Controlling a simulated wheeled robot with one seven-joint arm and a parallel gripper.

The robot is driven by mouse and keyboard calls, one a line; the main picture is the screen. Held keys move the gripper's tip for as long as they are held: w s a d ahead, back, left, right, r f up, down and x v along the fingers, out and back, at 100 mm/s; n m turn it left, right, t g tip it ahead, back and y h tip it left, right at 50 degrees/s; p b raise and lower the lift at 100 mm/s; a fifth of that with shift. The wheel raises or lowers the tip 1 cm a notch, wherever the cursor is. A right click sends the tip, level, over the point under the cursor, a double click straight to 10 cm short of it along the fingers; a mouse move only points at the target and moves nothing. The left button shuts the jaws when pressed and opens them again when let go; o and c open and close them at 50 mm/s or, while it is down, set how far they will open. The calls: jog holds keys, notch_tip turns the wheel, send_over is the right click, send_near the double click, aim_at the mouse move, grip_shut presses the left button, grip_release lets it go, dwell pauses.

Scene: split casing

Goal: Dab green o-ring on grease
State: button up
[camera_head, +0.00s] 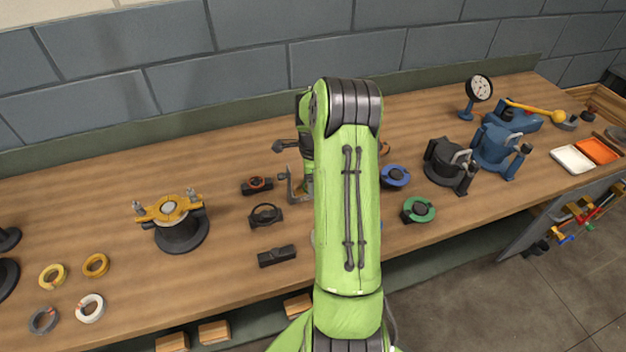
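A green ring-shaped part (422,207) with a dark centre lies on the bench to the right of my arm, beside a small dark piece. It is the only green ring I see, and at this size I cannot make out whether it is the o-ring itself or a fixture. Nothing in view is clearly recognisable as grease. A shallow white tray (572,159) and an orange tray (598,151) sit at the far right; their contents cannot be told. My green arm rises through the middle of the view and folds behind itself, hiding my gripper and part of the bench.
A blue ring part (395,176) lies behind the green one. Black (449,165) and blue (493,147) clamp-like fixtures stand to the right, with a dial gauge (479,88) behind. A yellow-topped fixture (178,226) and loose rings (90,308) are at left. The wooden bench (110,180) is clear at back left.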

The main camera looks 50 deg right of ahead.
jog(key=shift+f+b, duration=0.3)
jog(key=shift+f, duration=0.1)
jog(key=shift+r, duration=0.1)
dwell(0.7)
notch_tip(320, 180, up, 6)
jog(key=p, duration=0.4)
dwell(0.5)
